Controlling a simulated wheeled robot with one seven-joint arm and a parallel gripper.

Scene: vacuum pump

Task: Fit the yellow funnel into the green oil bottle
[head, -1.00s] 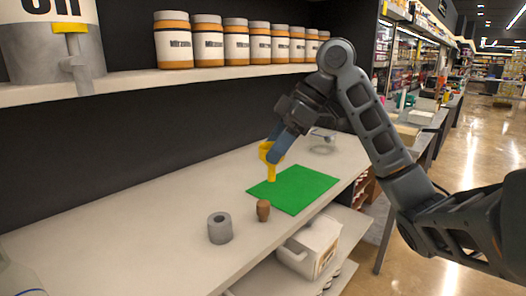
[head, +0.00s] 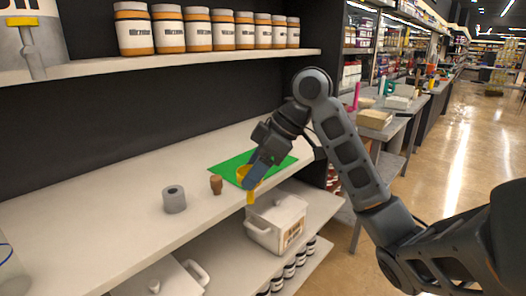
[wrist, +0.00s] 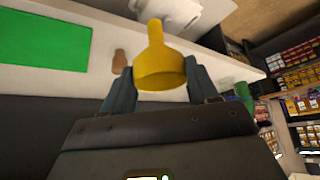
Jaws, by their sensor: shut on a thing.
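My gripper (head: 254,176) is shut on the yellow funnel (head: 251,196). The funnel hangs spout down near the worktop's front edge, just in front of the green mat in the head view. In the wrist view the funnel (wrist: 160,66) sits between the two blue-grey fingers of my gripper (wrist: 160,82), its narrow spout pointing away from the wrist. I cannot make out a green oil bottle for certain. A small green thing (wrist: 243,92) shows past the right finger in the wrist view, but I cannot tell what it is.
The green mat (head: 226,170), a brown stopper-like piece (head: 216,185) and a grey hollow cylinder (head: 174,199) are on the worktop. A white lidded container (head: 268,228) stands on the shelf below. Labelled jars (head: 168,30) line the upper shelf.

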